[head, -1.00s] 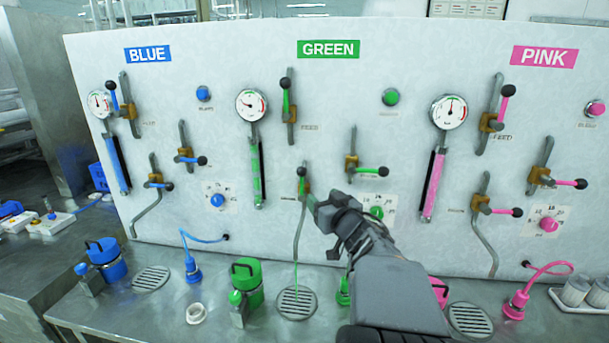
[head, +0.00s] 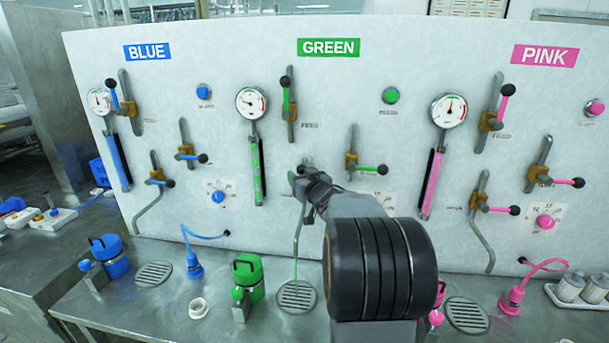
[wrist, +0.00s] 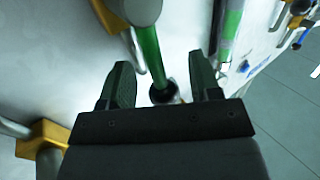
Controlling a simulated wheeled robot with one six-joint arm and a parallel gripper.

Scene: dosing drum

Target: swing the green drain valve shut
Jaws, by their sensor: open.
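The green drain valve is mostly hidden behind my gripper (head: 303,182) in the head view. Its grey outlet pipe (head: 299,232) shows below, with a thin green stream running down to the round drain grate (head: 297,297). The handle's black knob (wrist: 163,94) lies between the two open fingers. Gaps show on both sides, so the fingers are not closed on it.
The green feed valve (head: 287,103) is above, with its handle upright. Another green valve (head: 372,169) to the right has its handle horizontal. The green sight tube (head: 258,175) is close on the left. A green canister (head: 248,277) stands on the bench below.

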